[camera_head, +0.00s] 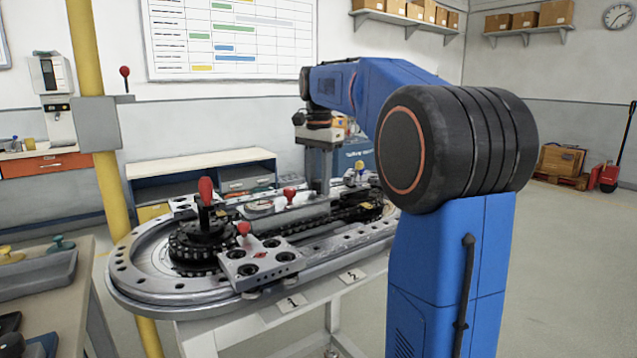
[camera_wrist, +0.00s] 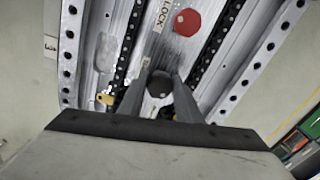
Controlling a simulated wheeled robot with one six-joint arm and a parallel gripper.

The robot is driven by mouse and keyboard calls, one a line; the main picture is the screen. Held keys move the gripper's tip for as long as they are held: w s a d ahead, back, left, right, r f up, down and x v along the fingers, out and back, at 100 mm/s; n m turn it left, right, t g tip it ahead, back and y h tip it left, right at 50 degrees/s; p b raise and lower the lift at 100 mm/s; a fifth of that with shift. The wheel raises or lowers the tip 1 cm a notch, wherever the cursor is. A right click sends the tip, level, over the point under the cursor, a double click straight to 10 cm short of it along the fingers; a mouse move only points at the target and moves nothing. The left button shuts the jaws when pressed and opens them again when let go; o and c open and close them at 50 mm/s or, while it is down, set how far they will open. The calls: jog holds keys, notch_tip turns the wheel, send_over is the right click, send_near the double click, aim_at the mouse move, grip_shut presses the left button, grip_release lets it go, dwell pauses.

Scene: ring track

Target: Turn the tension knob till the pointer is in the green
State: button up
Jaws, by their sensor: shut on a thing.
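My gripper (camera_head: 318,190) points down over the middle of the ring track (camera_head: 125,285). In the wrist view its two fingers (camera_wrist: 163,98) stand on both sides of a dark, faceted knob (camera_wrist: 159,84), shut on it. I take this to be the tension knob; it cannot be made out in the head view. A red knob (camera_wrist: 187,22) sits beside the word LOCK; it also shows in the head view (camera_head: 290,195). A small round dial (camera_head: 260,206) lies left of the gripper. Its pointer and any green zone are too small to read.
A carriage plate (camera_head: 262,262) with a red knob stands on the near side of the track. A red-topped lever (camera_head: 206,190) rises at the left end. A dark chain (camera_head: 340,217) runs along the middle. A side table (camera_head: 60,300) with trays is at lower left.

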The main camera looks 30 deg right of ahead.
aim_at(319, 181)
jog(key=n, duration=1.3)
jog(key=shift+d+n, duration=0.1)
jog(key=shift+n, duration=0.3)
dwell(0.5)
jog(key=o, duration=1.1)
jog(key=shift+s, duration=0.1)
notch_tip(319, 181, up, 17)
jog(key=shift+r, duration=0.2)
